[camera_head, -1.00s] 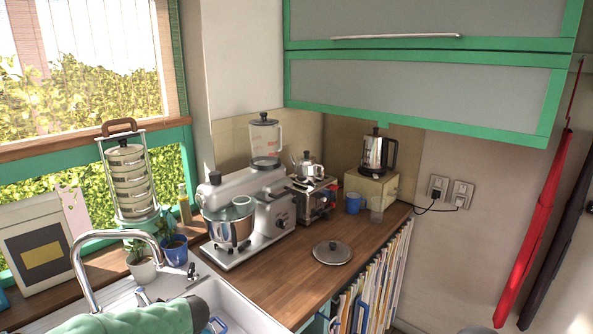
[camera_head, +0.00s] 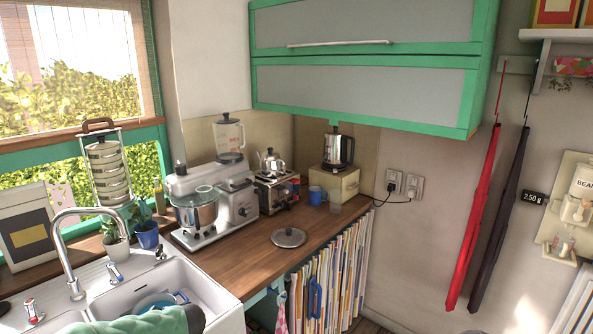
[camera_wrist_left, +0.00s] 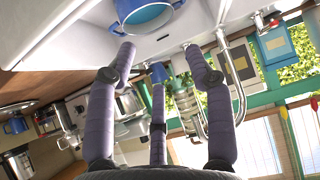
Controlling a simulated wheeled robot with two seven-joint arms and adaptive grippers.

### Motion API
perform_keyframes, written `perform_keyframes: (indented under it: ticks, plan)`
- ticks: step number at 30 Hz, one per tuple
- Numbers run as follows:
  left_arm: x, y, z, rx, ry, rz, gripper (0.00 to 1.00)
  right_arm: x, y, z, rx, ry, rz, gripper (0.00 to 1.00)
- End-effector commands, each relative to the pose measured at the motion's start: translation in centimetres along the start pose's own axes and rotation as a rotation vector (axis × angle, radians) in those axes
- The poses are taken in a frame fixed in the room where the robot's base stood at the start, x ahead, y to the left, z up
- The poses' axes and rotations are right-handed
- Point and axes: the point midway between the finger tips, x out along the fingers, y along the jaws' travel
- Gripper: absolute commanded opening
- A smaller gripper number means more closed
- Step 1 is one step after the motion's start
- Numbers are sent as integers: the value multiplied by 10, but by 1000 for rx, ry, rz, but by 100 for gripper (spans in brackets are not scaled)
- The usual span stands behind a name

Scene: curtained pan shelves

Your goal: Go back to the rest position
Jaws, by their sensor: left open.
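In the left wrist view, my left gripper (camera_wrist_left: 158,50) has its purple-grey fingers spread wide, with nothing between them. A blue pan (camera_wrist_left: 148,14) sits in the white sink beyond the fingertips and apart from them. In the head view, part of the blue pan (camera_head: 160,301) shows in the sink basin, partly hidden by my green-sleeved left arm at the bottom edge. The fingers of my left gripper do not show clearly there. My right gripper is in neither view.
The white sink (camera_head: 205,287) and its tall curved tap (camera_head: 66,262) are close to my left arm. The wooden counter (camera_head: 262,262) holds a mixer (camera_head: 215,195), a toaster (camera_head: 275,190) and a loose lid (camera_head: 289,237). Two closed umbrellas hang on the right wall; a red one (camera_head: 474,220) is nearer.

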Motion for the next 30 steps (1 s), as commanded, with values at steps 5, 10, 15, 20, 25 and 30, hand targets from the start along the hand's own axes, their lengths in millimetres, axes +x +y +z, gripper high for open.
perform_keyframes:
  ticks: [5, 10, 15, 20, 25, 30]
  plan:
    - [8, 3, 30, 56, -77, 12, 53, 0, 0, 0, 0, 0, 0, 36]
    - [16, 7, 67, 122, -171, 33, 53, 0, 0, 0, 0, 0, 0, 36]
    - [22, 10, 116, 204, -295, 70, 53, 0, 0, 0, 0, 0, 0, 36]
    - [23, 12, 186, 305, -467, 136, 53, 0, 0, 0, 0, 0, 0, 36]
    - [10, 11, 293, 414, -722, 279, 53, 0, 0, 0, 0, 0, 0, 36]
    - [-17, 6, 389, 451, -917, 454, 53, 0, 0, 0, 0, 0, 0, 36]
